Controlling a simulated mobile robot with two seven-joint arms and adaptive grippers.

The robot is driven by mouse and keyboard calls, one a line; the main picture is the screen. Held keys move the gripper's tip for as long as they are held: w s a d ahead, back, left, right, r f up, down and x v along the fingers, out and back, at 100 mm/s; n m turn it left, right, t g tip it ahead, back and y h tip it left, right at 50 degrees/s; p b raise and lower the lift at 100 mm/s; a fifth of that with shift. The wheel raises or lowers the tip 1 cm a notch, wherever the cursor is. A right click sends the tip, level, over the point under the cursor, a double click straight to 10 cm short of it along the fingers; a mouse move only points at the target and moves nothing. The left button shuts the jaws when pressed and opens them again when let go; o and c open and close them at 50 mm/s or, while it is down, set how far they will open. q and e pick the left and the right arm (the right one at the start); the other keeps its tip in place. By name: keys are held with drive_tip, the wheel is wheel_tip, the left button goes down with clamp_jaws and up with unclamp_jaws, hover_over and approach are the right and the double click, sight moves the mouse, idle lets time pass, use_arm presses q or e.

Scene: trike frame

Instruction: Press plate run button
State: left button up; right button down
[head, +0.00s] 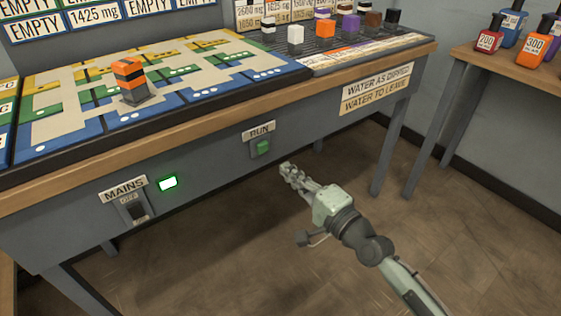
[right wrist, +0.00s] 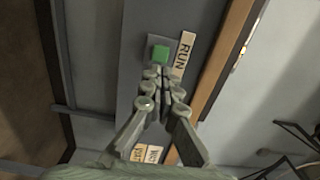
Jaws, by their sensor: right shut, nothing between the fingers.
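The green run button (head: 263,147) sits on the grey front panel of the table, just below a sign reading RUN (head: 259,132). In the right wrist view the button (right wrist: 160,53) is just beyond my fingertips, beside the RUN sign (right wrist: 183,54). My right gripper (head: 287,170) is shut and empty, a little right of and below the button in the head view. In the right wrist view its fingertips (right wrist: 157,75) point at the button; a small gap seems to remain, but contact is hard to judge. My left gripper is not in view.
A MAINS switch (head: 132,208) and a lit green lamp (head: 168,183) are farther left on the panel. A side table (head: 507,63) with bottles stands right. Floor space in front is clear.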

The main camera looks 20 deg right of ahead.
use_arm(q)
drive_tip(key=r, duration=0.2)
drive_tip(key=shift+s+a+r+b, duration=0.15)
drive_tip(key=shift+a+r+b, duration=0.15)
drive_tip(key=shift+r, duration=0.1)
use_arm(e)
drive_tip(key=v, duration=0.5)
drive_tip(key=shift+s+d, duration=0.1)
drive_tip(key=shift+s, duration=0.1)
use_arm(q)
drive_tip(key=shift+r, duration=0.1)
